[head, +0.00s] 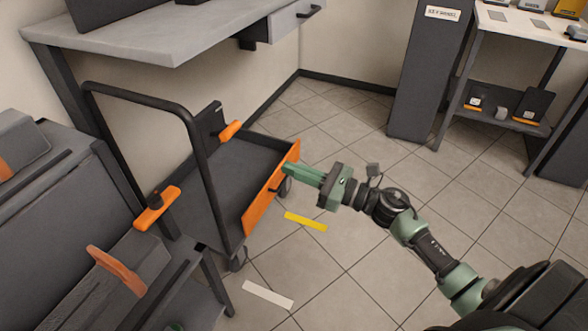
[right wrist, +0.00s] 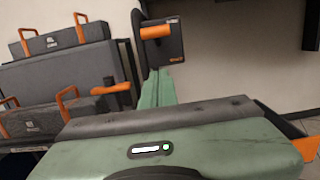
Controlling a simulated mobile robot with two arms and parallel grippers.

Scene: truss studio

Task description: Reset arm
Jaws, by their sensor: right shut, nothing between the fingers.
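My right gripper (head: 290,170) is green, with its arm reaching in from the lower right of the head view. Its fingers are shut with nothing between them. The fingertips are at the orange front edge of a dark cart (head: 262,200); whether they touch it I cannot tell. In the right wrist view the closed green fingers (right wrist: 157,88) point away from the camera, toward the wall. My left gripper is not in view.
A black push handle (head: 135,92) rises from the cart. Dark cases with orange handles (head: 120,270) lie at the left. A grey workbench (head: 150,40) is behind. Yellow (head: 306,221) and white (head: 268,294) strips mark the tiled floor, which is open around my arm. A shelf (head: 505,118) stands back right.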

